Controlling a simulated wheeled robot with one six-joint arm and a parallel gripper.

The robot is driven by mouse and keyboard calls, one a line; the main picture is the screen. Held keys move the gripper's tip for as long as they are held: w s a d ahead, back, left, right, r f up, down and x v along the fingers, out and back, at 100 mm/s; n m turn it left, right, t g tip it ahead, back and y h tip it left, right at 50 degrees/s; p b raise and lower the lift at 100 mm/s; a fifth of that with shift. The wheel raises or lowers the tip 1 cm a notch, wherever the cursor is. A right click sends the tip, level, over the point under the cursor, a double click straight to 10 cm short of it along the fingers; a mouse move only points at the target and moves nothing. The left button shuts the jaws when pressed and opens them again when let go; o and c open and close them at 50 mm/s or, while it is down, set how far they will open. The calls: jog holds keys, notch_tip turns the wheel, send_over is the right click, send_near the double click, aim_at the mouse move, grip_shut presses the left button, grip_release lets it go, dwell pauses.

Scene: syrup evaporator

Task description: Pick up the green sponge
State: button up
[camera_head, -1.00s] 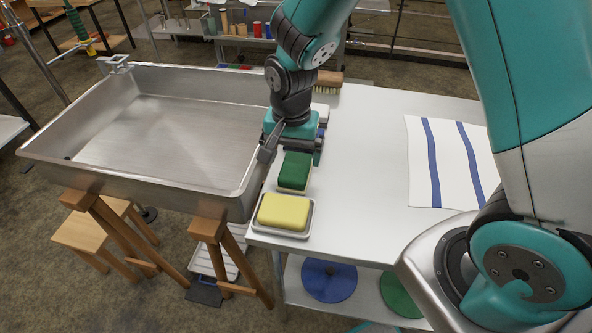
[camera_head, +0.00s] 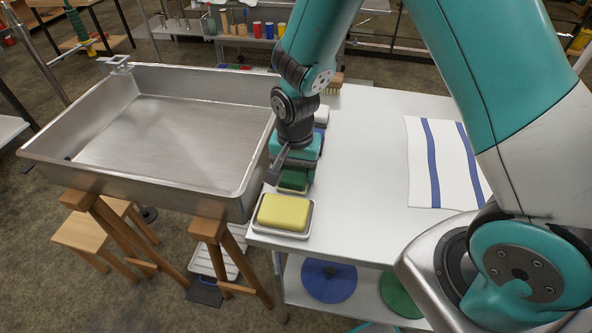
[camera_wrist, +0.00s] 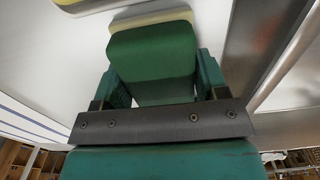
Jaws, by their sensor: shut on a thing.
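The green sponge (camera_head: 293,181) has a dark green top and a pale yellowish layer beneath. In the head view it is at the left edge of the white table, partly hidden under my gripper. In the wrist view the sponge (camera_wrist: 152,55) lies between the two teal fingers. My gripper (camera_wrist: 160,88) is shut on it, one finger on each side. In the head view my gripper (camera_head: 292,172) points down over the sponge. I cannot tell whether the sponge still touches the table.
A yellow sponge (camera_head: 283,211) sits in a tray (camera_head: 306,231) just in front. The steel pan (camera_head: 160,140) stands close on the left. A striped towel (camera_head: 447,165) lies to the right. A brush (camera_head: 333,83) lies behind. The table's middle (camera_head: 365,150) is clear.

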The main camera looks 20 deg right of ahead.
jog(key=shift+r, duration=0.1)
notch_tip(320, 180, up, 20)
jog(key=p, duration=0.1)
dwell(0.4)
